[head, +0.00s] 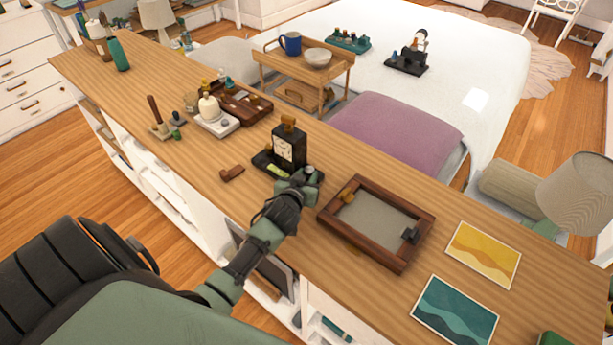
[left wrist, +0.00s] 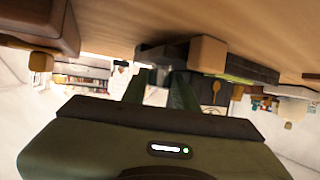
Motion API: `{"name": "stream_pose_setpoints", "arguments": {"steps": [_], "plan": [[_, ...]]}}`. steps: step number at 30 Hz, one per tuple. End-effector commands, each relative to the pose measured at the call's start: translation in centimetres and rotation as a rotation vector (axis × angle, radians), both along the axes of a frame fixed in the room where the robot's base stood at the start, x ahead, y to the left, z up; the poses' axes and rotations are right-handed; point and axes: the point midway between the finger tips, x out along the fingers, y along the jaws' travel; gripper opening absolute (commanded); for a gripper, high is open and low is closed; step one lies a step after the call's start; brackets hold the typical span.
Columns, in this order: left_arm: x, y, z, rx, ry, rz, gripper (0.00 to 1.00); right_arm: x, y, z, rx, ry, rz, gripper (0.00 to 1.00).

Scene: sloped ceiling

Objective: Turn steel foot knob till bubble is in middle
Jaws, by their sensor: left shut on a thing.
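A black device with a white dial (head: 287,148) stands upright on a dark base on the long wooden counter. A yellow-green bubble vial (head: 277,170) lies along the front of the base and shows as a green strip in the left wrist view (left wrist: 236,79). The bubble itself is too small to make out. The steel foot knob (head: 310,171) is at the base's right end. My left gripper (head: 303,184) is shut on the knob; in the left wrist view its fingers (left wrist: 160,92) stand either side of it. My right gripper is not in view.
A brown wooden frame with a grey panel (head: 383,220) lies close to the right of my left gripper. A small brown block (head: 231,173) lies left of the device. A white scale-like box (head: 213,122) and a dark wooden tray (head: 245,107) stand farther back.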

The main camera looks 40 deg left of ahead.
Motion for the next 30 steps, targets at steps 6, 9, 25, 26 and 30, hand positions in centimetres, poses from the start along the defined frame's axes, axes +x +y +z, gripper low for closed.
{"name": "stream_pose_setpoints", "arguments": {"steps": [6,9,25,26,30], "plan": [[0.1,0.0,0.2,0.001,-0.004,-0.001,0.38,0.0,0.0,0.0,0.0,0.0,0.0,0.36],[0.1,0.0,0.1,0.001,-0.003,-0.001,0.38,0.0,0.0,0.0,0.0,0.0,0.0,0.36],[-4.9,-1.6,2.1,-0.001,-0.003,-0.001,0.38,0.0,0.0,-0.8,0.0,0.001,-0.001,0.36],[-5.2,-1.8,2.2,-0.001,-0.002,-0.001,0.38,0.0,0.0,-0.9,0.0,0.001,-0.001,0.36],[-6.3,-2.1,2.8,0.0,-0.004,-0.001,0.38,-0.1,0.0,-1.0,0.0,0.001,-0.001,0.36]]}}
